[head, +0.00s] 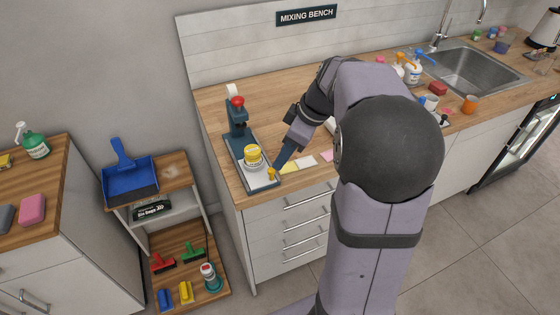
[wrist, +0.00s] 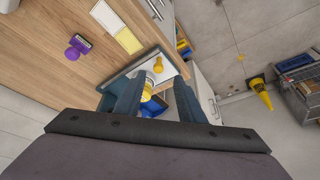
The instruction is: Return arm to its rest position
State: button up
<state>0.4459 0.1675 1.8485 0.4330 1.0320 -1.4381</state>
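My arm reaches over the mixing bench in the head view. My gripper (head: 281,162) hangs above the bench's front left edge, just right of a yellow jar (head: 252,156). The jar stands upright on the white plate of a dark teal stand with a red knob (head: 237,102). In the wrist view my gripper (wrist: 157,92) has its two fingers well apart, with nothing held between them. The yellow and white jar (wrist: 148,88) shows beyond the fingers, partly hidden by the left one. A small yellow object (head: 271,173) sits near the stand's front corner.
Yellow and white cards (head: 306,162) lie right of the stand. Pump bottles (head: 413,72), an orange cup (head: 469,104) and a sink (head: 470,68) are farther right. A blue dustpan (head: 130,178) rests on a low shelf to the left. My arm hides part of the counter.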

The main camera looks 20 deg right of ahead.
jog(key=shift+s+d+r, duration=0.1)
jog(key=shift+s+r, duration=0.05)
jog(key=shift+r, duration=0.2)
dwell(0.3)
jog(key=s+d+f+m+g+h, duration=0.2)
jog(key=s+f+m+h, duration=0.1)
jog(key=s+f+m, duration=0.9)
jog(key=s+a+n+g, duration=0.1)
jog(key=s+a+n, duration=0.2)
jog(key=s+a, duration=0.3)
jog(key=shift+a+r, duration=0.15)
jog(key=shift+a, duration=2.6)
